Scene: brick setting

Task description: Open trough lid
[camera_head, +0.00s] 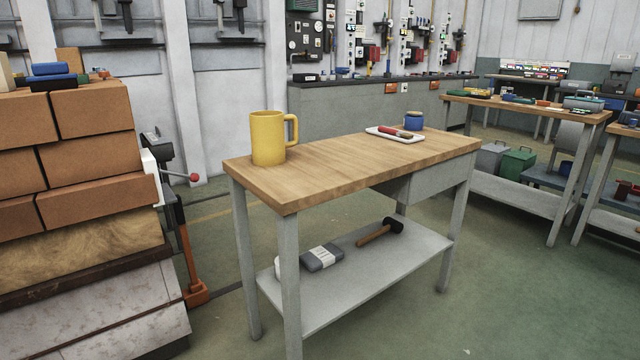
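No trough or lid can be made out for sure in the head view. At the left, large orange-brown bricks (95,110) are stacked on a wooden slab (80,262). Below the slab is a pale, sloping, worn panel (120,318); I cannot tell whether it belongs to a trough. Beside the stack stands a device with a lever ending in a red knob (194,177) and an orange foot (196,293). Neither of my grippers is in view.
A wood-topped workbench (340,165) stands in the middle, bearing a yellow mug (268,138), a white tray (386,135) and a blue cup (414,121). Its lower shelf (350,275) holds a hammer (385,231). Another bench (520,108) stands right. Green floor (520,310) is clear in front.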

